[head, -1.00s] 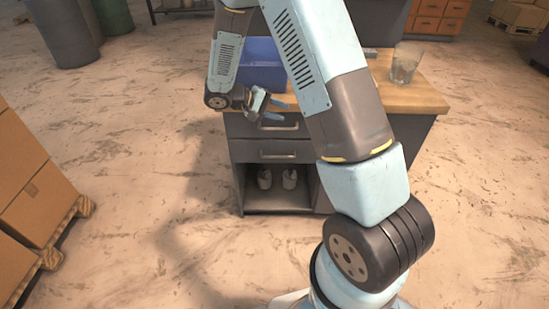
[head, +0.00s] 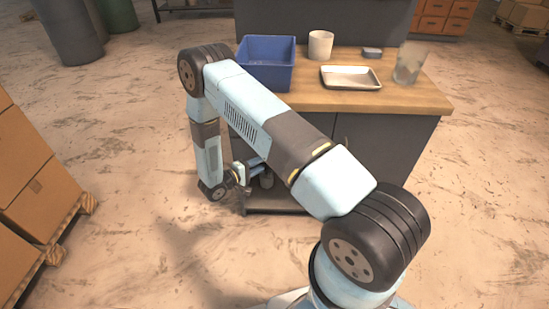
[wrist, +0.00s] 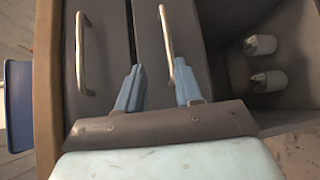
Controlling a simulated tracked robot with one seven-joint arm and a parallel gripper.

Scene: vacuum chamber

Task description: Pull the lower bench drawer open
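In the wrist view the bench front appears sideways. The lower drawer (wrist: 188,30) is a dark grey front that looks shut, with a pale metal bar handle (wrist: 166,40). The upper drawer (wrist: 110,50) is to its left, with its own bar handle (wrist: 83,50). My gripper (wrist: 158,64) is open, with blue fingers on either side of the lower handle's line, the handle closer to the right finger. I cannot tell whether they touch. In the head view my gripper (head: 257,166) is low at the bench front, and my arm hides the drawers.
An open shelf below the drawers holds two white bottles (wrist: 262,45). On the wooden bench top (head: 310,95) stand a blue bin (head: 266,68), a white cup (head: 320,45), a metal tray (head: 350,78) and a glass (head: 409,62). Boxes on a pallet (head: 35,190) stand left. The floor between is clear.

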